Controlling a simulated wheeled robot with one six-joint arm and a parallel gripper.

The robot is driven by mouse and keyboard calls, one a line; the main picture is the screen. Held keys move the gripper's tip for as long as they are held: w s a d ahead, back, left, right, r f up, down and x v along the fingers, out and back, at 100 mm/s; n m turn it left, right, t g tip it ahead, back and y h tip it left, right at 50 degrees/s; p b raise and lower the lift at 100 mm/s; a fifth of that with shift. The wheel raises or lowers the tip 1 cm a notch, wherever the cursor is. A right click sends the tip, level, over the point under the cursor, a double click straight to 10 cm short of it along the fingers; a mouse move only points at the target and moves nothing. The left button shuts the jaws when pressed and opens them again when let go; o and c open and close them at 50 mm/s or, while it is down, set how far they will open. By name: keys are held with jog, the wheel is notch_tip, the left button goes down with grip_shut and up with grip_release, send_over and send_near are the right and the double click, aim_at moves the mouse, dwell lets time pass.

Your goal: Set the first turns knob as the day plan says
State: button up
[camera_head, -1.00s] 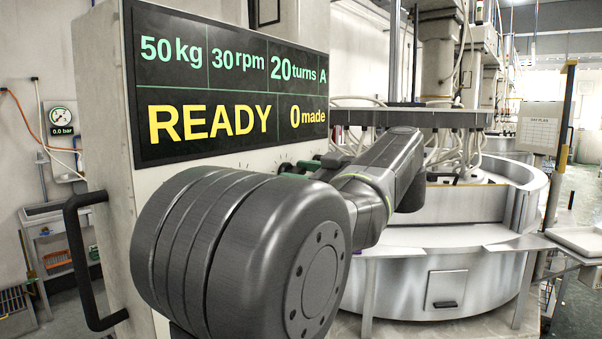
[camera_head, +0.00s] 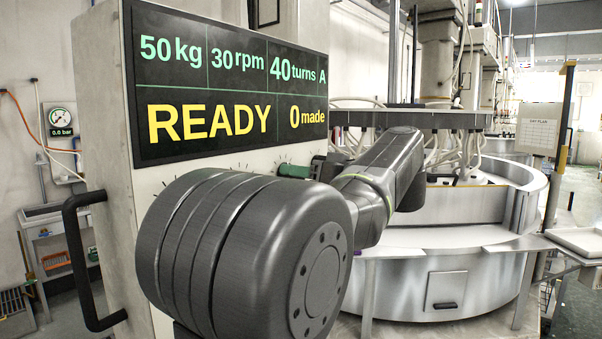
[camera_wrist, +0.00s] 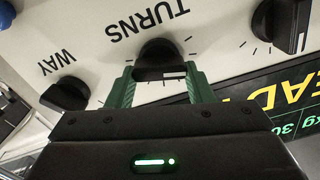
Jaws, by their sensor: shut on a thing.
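The black turns knob (camera_wrist: 160,62) is on the pale panel in the wrist view, under the upside-down label TURNS. The green fingers of my gripper (camera_wrist: 160,84) are shut on it, one on each side. In the head view my arm hides the knob, and only a green part of my gripper (camera_head: 296,170) shows at the panel. The display (camera_head: 230,85) reads 50 kg, 30 rpm, 40 turns, A, READY and 0 made. The day plan (camera_head: 538,128) hangs at the right; its entries are too small to read.
In the wrist view, the way knob (camera_wrist: 66,94) is to the left and another black knob (camera_wrist: 281,24) to the right. A black handle (camera_head: 80,260) is on the cabinet's left side. The round steel machine (camera_head: 440,270) stands behind my arm.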

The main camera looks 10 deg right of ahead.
jog(key=m+p, duration=0.2)
jog(key=m, duration=0.3)
jog(key=shift+w+d+m, duration=0.1)
jog(key=shift+w+m, duration=0.05)
jog(key=shift+m, duration=0.15)
jog(key=shift+o, duration=0.2)
jog(key=m+p, duration=0.2)
jog(key=m, duration=0.1)
jog(key=shift+d+f+m+p, duration=0.15)
jog(key=shift+m+p, duration=0.45)
jog(key=shift+m, duration=0.8)
jog(key=shift+f, duration=0.1)
jog(key=shift+c, duration=0.2)
jog(key=o, duration=1)
jog(key=b+v, duration=0.2)
jog(key=v, duration=1.1)
jog(key=shift+s+d, duration=0.2)
jog(key=shift+s, duration=0.15)
